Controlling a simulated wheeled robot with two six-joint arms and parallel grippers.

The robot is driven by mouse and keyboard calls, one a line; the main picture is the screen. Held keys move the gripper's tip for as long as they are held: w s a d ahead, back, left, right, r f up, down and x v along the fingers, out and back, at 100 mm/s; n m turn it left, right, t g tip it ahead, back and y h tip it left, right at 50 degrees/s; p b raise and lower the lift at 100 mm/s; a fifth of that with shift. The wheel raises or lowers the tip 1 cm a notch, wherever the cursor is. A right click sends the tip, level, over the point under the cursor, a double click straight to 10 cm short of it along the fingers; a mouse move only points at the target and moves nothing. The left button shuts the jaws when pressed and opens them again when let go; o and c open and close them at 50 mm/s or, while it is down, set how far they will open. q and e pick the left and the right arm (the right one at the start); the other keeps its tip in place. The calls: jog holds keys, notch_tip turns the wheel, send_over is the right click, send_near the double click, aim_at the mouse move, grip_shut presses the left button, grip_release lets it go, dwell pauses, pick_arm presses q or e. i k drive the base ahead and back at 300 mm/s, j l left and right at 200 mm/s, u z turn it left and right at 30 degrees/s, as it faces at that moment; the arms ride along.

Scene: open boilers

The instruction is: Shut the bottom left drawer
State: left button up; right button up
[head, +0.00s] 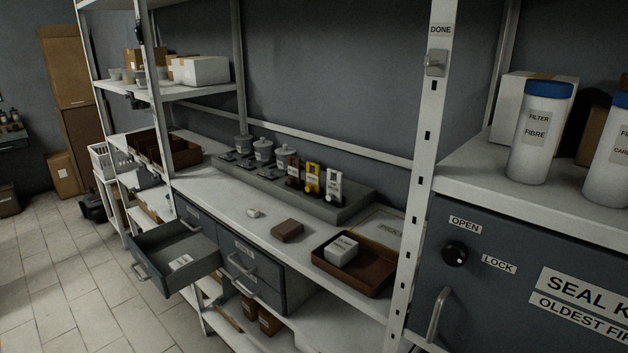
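The bottom left drawer (173,260) of a dark grey drawer unit is pulled far out, over the floor side of the bench. Its front, with a pale bar handle (140,272), faces the lower left. A small white item (180,262) lies inside it. The top left drawer (193,216) above it looks shut, and the two right drawers, upper (243,252) and lower (258,291), look shut too. Neither of my grippers is in view.
A white rack post (425,150) and a dark cabinet (490,275) stand at right. The tiled floor (65,275) at left is mostly clear.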

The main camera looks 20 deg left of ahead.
aim_at(153, 250)
jog(key=u, duration=1.65)
